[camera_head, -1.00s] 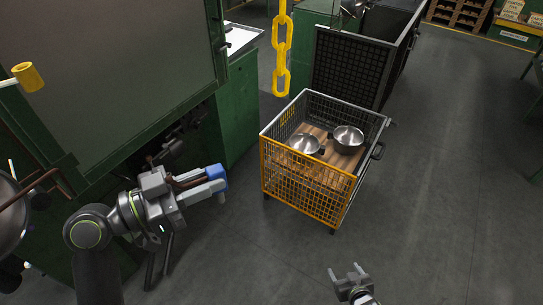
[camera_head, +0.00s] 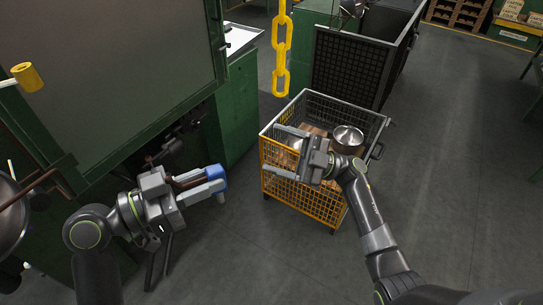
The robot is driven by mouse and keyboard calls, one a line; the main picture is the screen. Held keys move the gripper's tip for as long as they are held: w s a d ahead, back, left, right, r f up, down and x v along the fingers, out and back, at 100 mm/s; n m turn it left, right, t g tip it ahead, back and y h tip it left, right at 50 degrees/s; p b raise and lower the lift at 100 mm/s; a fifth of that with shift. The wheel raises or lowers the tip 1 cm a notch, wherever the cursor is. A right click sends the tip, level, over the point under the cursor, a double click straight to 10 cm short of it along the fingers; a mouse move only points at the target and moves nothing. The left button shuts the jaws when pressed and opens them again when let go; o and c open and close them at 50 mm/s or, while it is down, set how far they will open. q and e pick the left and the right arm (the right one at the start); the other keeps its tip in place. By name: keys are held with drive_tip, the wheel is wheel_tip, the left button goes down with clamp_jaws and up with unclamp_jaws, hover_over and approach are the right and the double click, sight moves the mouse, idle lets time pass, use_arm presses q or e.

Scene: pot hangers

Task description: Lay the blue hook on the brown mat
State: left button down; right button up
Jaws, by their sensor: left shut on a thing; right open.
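My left gripper (camera_head: 210,181) is at the left of the head view, in front of the dark green cabinet and left of the wire cart. It is shut on the blue hook, whose blue part (camera_head: 217,172) shows at the fingertips; the rest of its shape is unclear. A brown surface (camera_head: 314,129) lies inside the wire cart, partly hidden by my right gripper; I cannot tell if it is the mat. My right gripper (camera_head: 285,152) is open over the cart, fingers pointing left, in front of one of the pots.
The wire cart (camera_head: 305,202) has a yellow mesh front and holds a steel pot (camera_head: 347,138). A yellow chain (camera_head: 281,50) hangs behind it. A dark mesh container (camera_head: 350,66) stands beyond. The floor at right is clear.

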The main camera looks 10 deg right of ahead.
sight(225, 177)
drive_tip(key=s+a+r+n+g+h, duration=0.3)
drive_tip(key=s+r+n+g+h, duration=0.3)
drive_tip(key=n+g, duration=0.25)
drive_tip(key=shift+m+g, duration=0.25)
drive_tip(key=shift+m, duration=0.1)
drive_tip(key=x, duration=0.4)
drive_tip(key=f+x, duration=0.1)
drive_tip(key=x, duration=0.7)
drive_tip(key=shift+s+f, duration=0.15)
drive_tip(key=shift+s, duration=0.2)
drive_tip(key=c, duration=0.9)
use_arm(q)
drive_tip(key=c, duration=1.6)
unclamp_jaws()
use_arm(e)
drive_tip(key=shift+c, duration=1)
use_arm(q)
drive_tip(key=o, duration=0.5)
drive_tip(key=shift+c, duration=0.2)
